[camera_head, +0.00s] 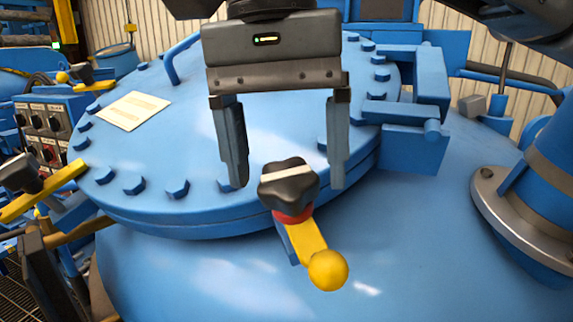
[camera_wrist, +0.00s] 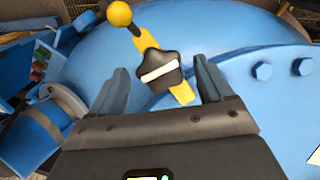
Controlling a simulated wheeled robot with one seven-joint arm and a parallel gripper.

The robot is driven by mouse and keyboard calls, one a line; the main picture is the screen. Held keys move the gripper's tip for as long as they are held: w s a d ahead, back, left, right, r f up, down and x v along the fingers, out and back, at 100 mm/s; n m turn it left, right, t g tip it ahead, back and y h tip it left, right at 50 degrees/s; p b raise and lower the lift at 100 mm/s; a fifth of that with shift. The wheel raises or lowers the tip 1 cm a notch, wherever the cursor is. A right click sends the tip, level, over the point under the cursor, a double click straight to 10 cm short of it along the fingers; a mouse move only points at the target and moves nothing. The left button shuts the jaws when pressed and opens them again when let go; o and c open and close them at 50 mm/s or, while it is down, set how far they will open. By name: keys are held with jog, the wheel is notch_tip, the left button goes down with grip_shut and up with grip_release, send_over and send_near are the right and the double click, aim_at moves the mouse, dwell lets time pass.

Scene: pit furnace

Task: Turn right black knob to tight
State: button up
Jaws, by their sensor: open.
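A black star-shaped knob (camera_head: 289,186) with a white stripe sits at the front edge of the big blue lid (camera_head: 250,120). A red collar (camera_head: 293,215) shows under it, and a yellow lever with a yellow ball (camera_head: 327,270) extends below it. My gripper (camera_head: 289,188) is open, with one finger on each side of the knob in the head view and clear gaps between. In the wrist view the knob (camera_wrist: 160,72) lies between the fingertips, nearer the left-right middle; contact is not visible. Another black knob (camera_head: 20,175) with a yellow lever shows at the far left.
Blue hex bolts (camera_head: 178,188) ring the lid. A blue hinge bracket (camera_head: 410,110) stands at the right, and a blue flanged pipe (camera_head: 545,190) at the far right. A control panel (camera_head: 48,125) is at the left. The rounded blue vessel below the knob is clear.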

jog(key=shift+f, duration=0.95)
jog(key=shift+c, duration=0.2)
jog(key=shift+d, duration=0.1)
jog(key=c, duration=0.9)
